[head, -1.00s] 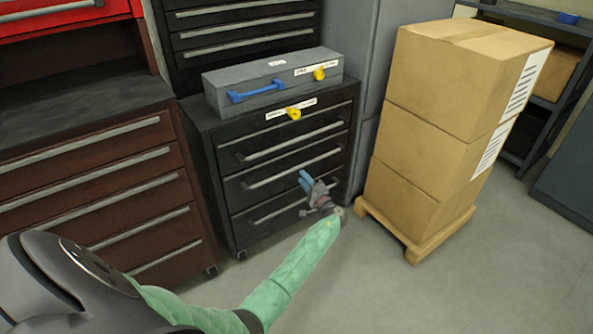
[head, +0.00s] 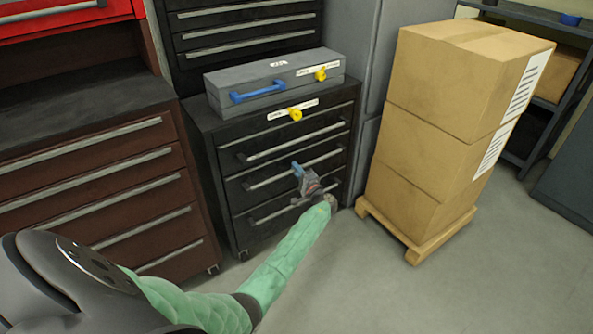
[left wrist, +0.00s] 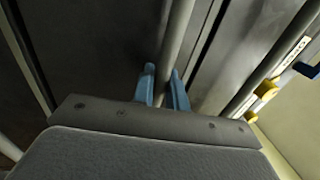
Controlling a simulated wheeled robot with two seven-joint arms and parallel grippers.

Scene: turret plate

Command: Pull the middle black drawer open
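The black cabinet (head: 228,165) stands in the middle, with several drawers that look closed. The middle black drawer's handle (head: 325,158) is a long grey bar. My left gripper (head: 297,168) reaches it from the front right, with its blue fingertips at the bar. In the left wrist view, the two blue fingers (left wrist: 164,88) stand apart, with the handle bar (left wrist: 177,40) running between them. I cannot tell whether they touch it. My right gripper is not in view.
A grey case (head: 235,105) with a blue handle lies on the cabinet. A brown drawer chest (head: 95,185) stands left. Stacked boxes (head: 440,120) on a pallet (head: 415,250) stand right. The floor in front is clear.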

